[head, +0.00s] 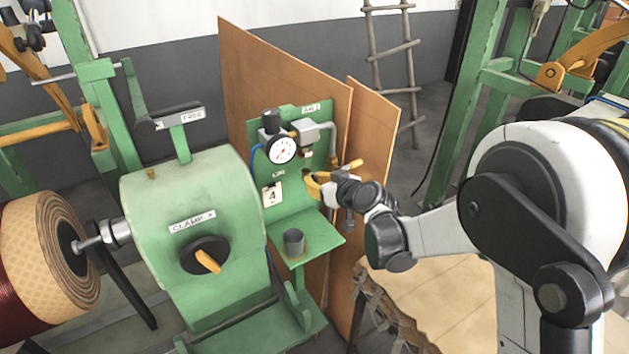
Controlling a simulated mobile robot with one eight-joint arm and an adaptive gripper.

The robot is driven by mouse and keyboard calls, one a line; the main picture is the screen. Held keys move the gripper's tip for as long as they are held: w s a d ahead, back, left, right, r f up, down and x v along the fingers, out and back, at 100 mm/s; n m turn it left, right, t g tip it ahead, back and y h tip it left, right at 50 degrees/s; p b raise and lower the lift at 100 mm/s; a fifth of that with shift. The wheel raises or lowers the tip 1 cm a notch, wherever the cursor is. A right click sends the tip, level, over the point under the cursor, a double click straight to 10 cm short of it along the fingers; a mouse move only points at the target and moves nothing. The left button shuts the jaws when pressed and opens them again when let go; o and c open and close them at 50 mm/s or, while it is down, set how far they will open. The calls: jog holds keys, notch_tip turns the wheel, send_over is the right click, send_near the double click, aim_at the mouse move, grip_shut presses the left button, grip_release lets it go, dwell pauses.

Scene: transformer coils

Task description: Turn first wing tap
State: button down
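A yellow lever-like handle (351,164), which looks like a wing tap, sits on the grey pipe (333,143) at the right side of the green panel. I cannot tell whether it is the first tap. My gripper (309,184), with yellow-orange at its end, points left in front of the panel. It is just below and left of the handle. I see no clear contact between them. The fingers are too small to tell open from shut, and my wrist hides part of the panel and pipework behind it.
A pressure gauge (282,150) and a "4" tag (272,194) are on the green panel (295,207). A grey cup (294,242) stands on the shelf below. The green clamp machine (150,205) and a coil (35,225) are left. Brown boards (375,125) stand behind.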

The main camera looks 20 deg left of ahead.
dwell(0.4)
jog(key=shift+w+d+f+m+g+y+b, duration=0.2)
jog(key=shift+m+g+y+b, duration=0.35)
jog(key=shift+m+y+b, duration=1.05)
jog(key=shift+w+d+f+m+g+y+b, duration=0.25)
jog(key=shift+m+g+y+b, duration=0.35)
jog(key=shift+m+b, duration=1.8)
jog(key=shift+w+f+m+g+y+b, duration=0.1)
jog(key=shift+f+m+g+y+b, duration=0.3)
jog(key=shift+m+y+b, duration=1.6)
jog(key=shift+r+m+h+p, duration=0.1)
jog(key=shift+m+h+p, duration=0.5)
jog(key=shift+m+h, duration=0.25)
jog(key=c, duration=1.5)
grip_release()
